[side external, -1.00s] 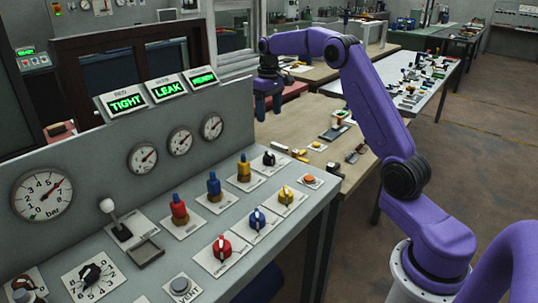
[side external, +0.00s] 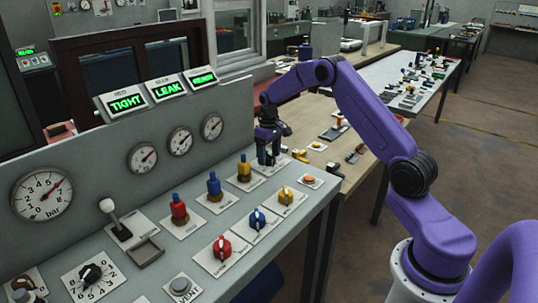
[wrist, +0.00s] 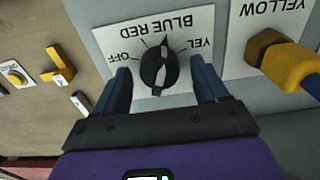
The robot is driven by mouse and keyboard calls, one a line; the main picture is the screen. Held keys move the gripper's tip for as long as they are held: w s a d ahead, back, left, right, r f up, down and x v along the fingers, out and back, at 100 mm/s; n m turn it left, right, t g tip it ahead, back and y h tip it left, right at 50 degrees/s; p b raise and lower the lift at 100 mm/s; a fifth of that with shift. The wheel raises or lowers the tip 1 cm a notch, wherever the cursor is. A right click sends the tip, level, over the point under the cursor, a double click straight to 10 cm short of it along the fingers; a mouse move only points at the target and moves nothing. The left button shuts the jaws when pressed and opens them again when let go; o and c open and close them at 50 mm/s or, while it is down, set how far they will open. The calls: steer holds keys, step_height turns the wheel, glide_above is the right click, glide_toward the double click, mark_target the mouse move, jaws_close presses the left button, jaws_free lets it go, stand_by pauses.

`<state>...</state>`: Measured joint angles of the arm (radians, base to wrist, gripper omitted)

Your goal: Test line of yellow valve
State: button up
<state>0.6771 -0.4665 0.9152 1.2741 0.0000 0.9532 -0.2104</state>
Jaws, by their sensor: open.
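My gripper (side external: 268,158) is open, pointing down at the black selector knob at the panel's far end. In the wrist view the selector knob (wrist: 160,70) sits between my spread fingers (wrist: 163,90); contact cannot be told. Its plate carries OFF, RED, BLUE and YEL labels, and a white mark on the knob points towards the RED and BLUE lettering. The yellow fitting (side external: 244,168) stands on its plate beside it, and in the wrist view it (wrist: 285,58) is at right by a YELLOW label. The yellow valve knob (side external: 285,194) is nearer the front.
Displays read TIGHT (side external: 126,102) and LEAK (side external: 168,89); the third (side external: 203,78) is too small to read surely. Red (side external: 222,246) and blue (side external: 257,218) valve knobs, an orange button (side external: 309,180) and a lever (side external: 116,220) share the panel. A wooden bench (side external: 350,180) with small parts lies beyond.

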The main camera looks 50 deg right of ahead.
steer(key=shift+f, duration=0.25)
steer(key=c, duration=1.1)
steer(key=shift+o, duration=0.2)
steer(key=shift+m, duration=0.3)
steer(key=m, duration=0.4)
steer(key=shift+m, duration=2.1)
steer(key=shift+r, duration=0.1)
